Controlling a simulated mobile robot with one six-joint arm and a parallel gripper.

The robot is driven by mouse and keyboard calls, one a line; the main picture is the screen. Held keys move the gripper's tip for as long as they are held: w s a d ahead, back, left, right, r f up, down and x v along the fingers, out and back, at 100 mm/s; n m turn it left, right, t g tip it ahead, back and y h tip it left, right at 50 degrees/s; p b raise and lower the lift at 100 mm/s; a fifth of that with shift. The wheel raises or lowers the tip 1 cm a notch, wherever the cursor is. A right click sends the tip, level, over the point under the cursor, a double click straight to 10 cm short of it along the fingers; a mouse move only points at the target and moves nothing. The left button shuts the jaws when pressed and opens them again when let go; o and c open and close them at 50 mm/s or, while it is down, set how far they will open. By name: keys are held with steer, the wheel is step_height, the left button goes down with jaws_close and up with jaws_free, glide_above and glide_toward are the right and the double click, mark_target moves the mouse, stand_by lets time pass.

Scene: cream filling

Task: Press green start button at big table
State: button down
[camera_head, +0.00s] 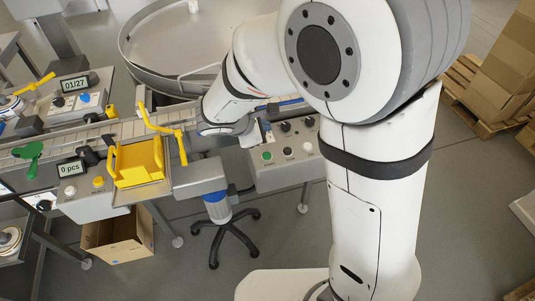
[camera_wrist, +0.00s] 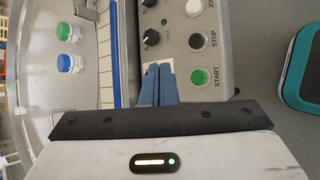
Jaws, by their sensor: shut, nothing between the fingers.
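The green start button (camera_wrist: 199,77) sits on a grey control panel (camera_wrist: 223,50), marked START, in the wrist view. It also shows in the head view (camera_head: 267,155) at the panel's left end. My gripper (camera_wrist: 159,70) has its blue fingers together and empty. In the wrist view the fingertips lie left of the green button, by the panel's edge; I cannot tell their height above it. In the head view my forearm partly hides the gripper near the panel. The big round table (camera_head: 130,52) with a metal rim stands behind the panel.
A black STOP button (camera_wrist: 197,41) and a white button (camera_wrist: 194,8) are beside the green one. Black knobs (camera_wrist: 152,37) are near the fingertips. A yellow tray (camera_head: 138,165) is left of the panel.

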steer(key=b, duration=0.6)
glide_above(264, 157)
step_height(264, 157, down, 8)
steer(key=shift+r, duration=0.1)
steer(key=shift+f+b, duration=0.3)
steer(key=shift+f, duration=0.05)
steer(key=shift+f, duration=0.15)
stand_by(1.2)
steer(key=shift+f+b, duration=0.25)
steer(key=shift+b, duration=0.25)
